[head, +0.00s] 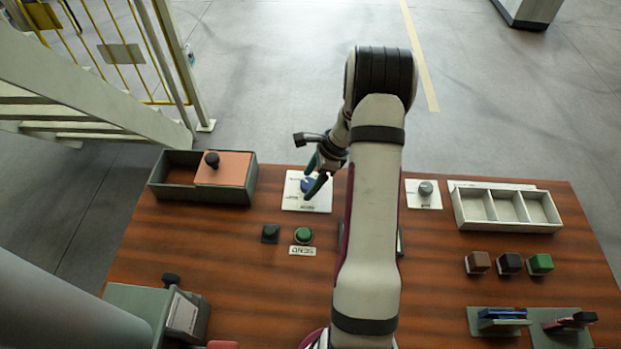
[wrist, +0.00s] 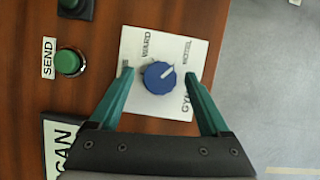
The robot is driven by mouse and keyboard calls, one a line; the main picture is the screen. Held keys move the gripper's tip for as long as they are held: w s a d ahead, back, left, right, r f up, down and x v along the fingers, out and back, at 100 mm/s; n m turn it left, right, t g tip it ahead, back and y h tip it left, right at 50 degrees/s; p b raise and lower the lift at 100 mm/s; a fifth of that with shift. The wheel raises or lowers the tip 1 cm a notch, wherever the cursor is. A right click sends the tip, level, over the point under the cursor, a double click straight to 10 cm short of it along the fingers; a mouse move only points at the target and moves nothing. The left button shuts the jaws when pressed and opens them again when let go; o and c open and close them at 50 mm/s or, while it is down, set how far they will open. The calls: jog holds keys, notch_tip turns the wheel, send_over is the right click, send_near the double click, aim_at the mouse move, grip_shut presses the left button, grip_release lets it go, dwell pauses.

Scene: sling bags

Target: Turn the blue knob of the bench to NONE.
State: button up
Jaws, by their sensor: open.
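The blue knob (wrist: 157,80) sits on a white label plate (wrist: 135,107) on the wooden bench. It also shows in the head view (head: 307,184), partly covered by my gripper. Its white pointer line is aimed to the upper right in the wrist view, roughly toward a small label at the plate's upper right. WARD is printed above the knob, and lettering starting with GY at its right is partly behind a finger. I cannot read NONE anywhere. My gripper (wrist: 158,75) is open, its green fingers on either side of the knob; contact is not visible.
A green button (wrist: 68,62) with a SEND label and a dark square piece stand beside the plate. A grey knob (head: 425,188), a white divided tray (head: 507,223), several coloured blocks and an open-topped box (head: 168,194) with an orange-brown lid are elsewhere on the bench.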

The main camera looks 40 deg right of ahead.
grip_shut()
dwell(0.3)
